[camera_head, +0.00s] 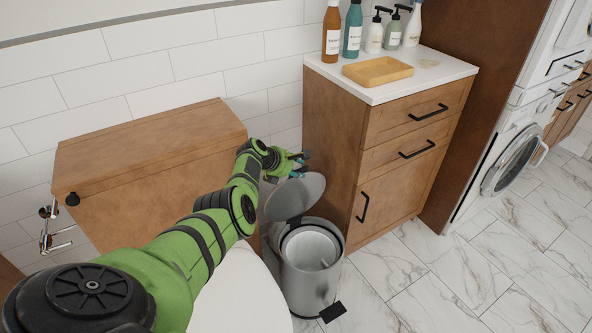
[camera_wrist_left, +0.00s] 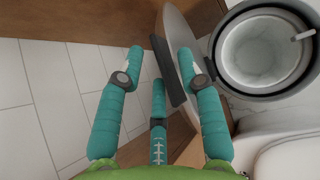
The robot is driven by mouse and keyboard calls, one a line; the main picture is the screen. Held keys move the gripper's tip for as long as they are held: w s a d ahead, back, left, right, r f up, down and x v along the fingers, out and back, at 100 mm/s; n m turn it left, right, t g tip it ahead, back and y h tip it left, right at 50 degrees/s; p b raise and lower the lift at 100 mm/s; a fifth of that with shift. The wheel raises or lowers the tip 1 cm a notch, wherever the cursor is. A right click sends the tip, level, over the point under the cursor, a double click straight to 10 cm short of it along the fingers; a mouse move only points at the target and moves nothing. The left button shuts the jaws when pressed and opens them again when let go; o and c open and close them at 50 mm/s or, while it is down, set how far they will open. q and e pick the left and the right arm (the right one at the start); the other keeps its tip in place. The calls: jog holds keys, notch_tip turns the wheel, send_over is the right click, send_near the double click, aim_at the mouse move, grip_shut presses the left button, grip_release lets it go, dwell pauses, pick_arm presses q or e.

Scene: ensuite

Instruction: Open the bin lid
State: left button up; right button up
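The bin (camera_head: 312,272) is a grey metal pedal bin on the floor between the toilet and the wooden cabinet. Its round lid (camera_head: 297,196) stands raised, tilted up at the back, and the inner bucket is exposed. In the left wrist view the bin's open mouth (camera_wrist_left: 265,50) is at upper right and the lid (camera_wrist_left: 177,35) shows nearly edge-on. My left gripper (camera_head: 298,162) is just above and behind the lid. Its teal fingers (camera_wrist_left: 162,57) are spread apart; the right one overlaps the lid, and contact is unclear. My right gripper is not in view.
The wooden cabinet (camera_head: 345,140), with bottles and a tray on top, stands close to the right of the bin. The white toilet (camera_head: 240,295) is close on the left. A black pedal (camera_head: 333,312) is at the bin's front. Marble floor is clear to the right.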

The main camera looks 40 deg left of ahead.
pick_arm(q)
jog(key=shift+f, duration=0.1)
jog(key=shift+s, duration=0.1)
jog(key=shift+s+a+r, duration=0.1)
jog(key=shift+s+r, duration=0.4)
jog(key=shift+s, duration=0.05)
jog(key=d+v, duration=0.1)
jog(key=v, duration=0.9)
jog(key=shift+a+r, duration=0.25)
jog(key=shift+a, duration=0.15)
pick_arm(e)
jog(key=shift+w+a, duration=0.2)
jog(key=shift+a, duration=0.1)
pick_arm(q)
jog(key=shift+s+f, duration=0.1)
